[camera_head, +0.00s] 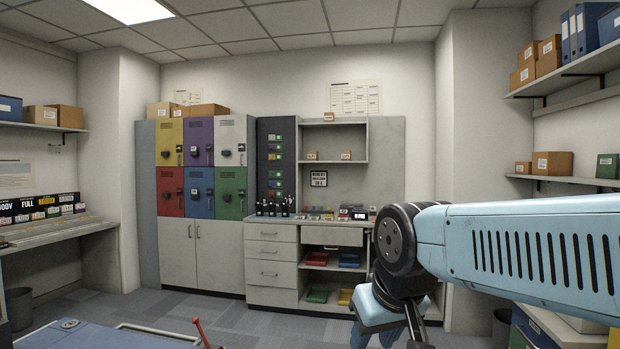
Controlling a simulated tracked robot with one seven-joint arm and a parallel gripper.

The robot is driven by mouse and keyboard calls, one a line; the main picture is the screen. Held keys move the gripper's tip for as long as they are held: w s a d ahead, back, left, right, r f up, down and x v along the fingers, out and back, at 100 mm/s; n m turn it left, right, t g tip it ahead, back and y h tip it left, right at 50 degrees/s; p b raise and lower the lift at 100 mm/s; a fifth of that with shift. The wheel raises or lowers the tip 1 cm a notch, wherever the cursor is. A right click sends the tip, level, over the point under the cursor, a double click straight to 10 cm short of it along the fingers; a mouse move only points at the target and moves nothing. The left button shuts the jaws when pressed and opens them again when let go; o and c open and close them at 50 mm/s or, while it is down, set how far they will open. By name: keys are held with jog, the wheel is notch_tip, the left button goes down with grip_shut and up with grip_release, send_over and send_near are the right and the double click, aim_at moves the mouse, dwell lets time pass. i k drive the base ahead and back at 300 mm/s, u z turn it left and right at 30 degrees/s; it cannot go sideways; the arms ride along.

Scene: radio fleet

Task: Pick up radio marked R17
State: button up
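Several small black upright devices that look like radios (285,205) stand on the grey counter (335,222) against the back wall, in front of the dark panel. Their markings are too small to read, so I cannot tell which one is R17. My light blue arm reaches in from the right edge. Its end, with my gripper (385,338), hangs low at the bottom right and is partly cut off by the frame edge. It is well apart from the devices, on the near side of the counter. Its fingers do not show clearly.
Coloured lockers (200,165) stand left of the dark panel (276,150). Coloured trays (318,295) lie on open shelves below the counter. A long desk (55,230) with labelled items is at the left. Shelves with boxes (552,162) line the right wall. Carpet floor before the cabinets looks clear.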

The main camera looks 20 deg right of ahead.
aim_at(273, 207)
jog(key=z, duration=0.2)
jog(key=i, duration=1.4)
jog(key=z, duration=0.35)
jog(key=i, duration=2.25)
jog(key=u, duration=0.45)
jog(key=i, duration=1.15)
jog(key=u, duration=0.15)
